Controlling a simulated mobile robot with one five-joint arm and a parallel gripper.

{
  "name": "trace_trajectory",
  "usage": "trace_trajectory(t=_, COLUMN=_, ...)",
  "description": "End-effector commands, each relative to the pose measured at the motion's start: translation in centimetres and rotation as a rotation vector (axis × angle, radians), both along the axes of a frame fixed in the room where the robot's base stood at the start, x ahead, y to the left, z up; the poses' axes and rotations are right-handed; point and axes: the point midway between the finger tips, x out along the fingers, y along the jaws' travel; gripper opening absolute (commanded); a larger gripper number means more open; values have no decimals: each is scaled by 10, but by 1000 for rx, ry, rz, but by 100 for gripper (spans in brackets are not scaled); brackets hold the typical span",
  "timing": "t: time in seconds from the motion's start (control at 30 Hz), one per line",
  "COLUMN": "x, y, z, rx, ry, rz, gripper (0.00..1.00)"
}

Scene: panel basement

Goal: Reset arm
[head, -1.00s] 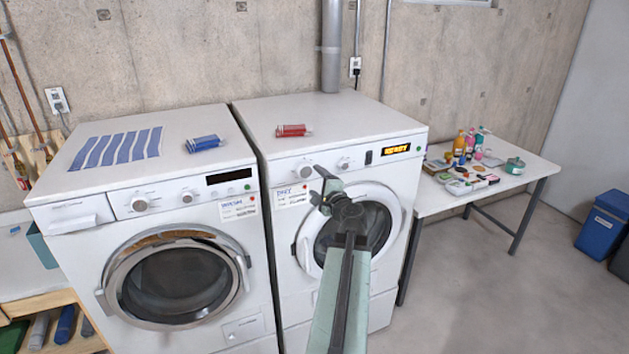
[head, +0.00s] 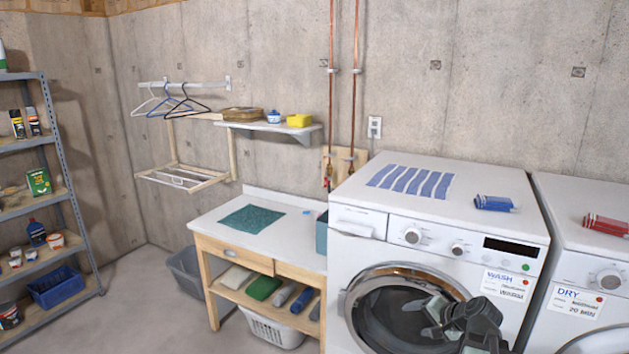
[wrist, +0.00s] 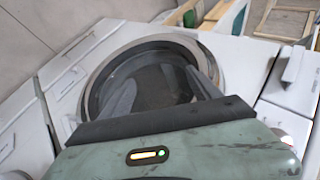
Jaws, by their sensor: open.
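My gripper (head: 446,312) is at the lower right of the head view, in front of the round door of the washer (head: 352,254). Its jaws are open, with nothing seen between them. In the wrist view, the two dark fingers of my gripper (wrist: 160,88) stand apart in front of the same round door (wrist: 97,75). I cannot tell the exact gap between the fingers and the door.
The dryer (head: 560,200) stands to the right of the washer. A wooden worktable (head: 290,235) with a teal cloth (head: 252,218) stands to the left. Metal shelves (head: 60,150) are at the far left.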

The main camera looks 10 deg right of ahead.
Motion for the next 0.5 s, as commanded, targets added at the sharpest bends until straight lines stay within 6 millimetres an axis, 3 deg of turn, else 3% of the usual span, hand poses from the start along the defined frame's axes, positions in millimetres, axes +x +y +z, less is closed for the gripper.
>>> trace_trajectory(t=0.03, x=1, y=44, z=-22, rx=-51, ry=67, rz=116, gripper=72)
trace_trajectory(t=0.2, x=-32, y=169, z=-81, rx=-293, ry=341, rz=524, gripper=72)
trace_trajectory(t=0.33, x=-65, y=221, z=-102, rx=-460, ry=502, rz=742, gripper=72)
trace_trajectory(t=0.5, x=-86, y=245, z=-108, rx=-572, ry=600, rz=858, gripper=72)
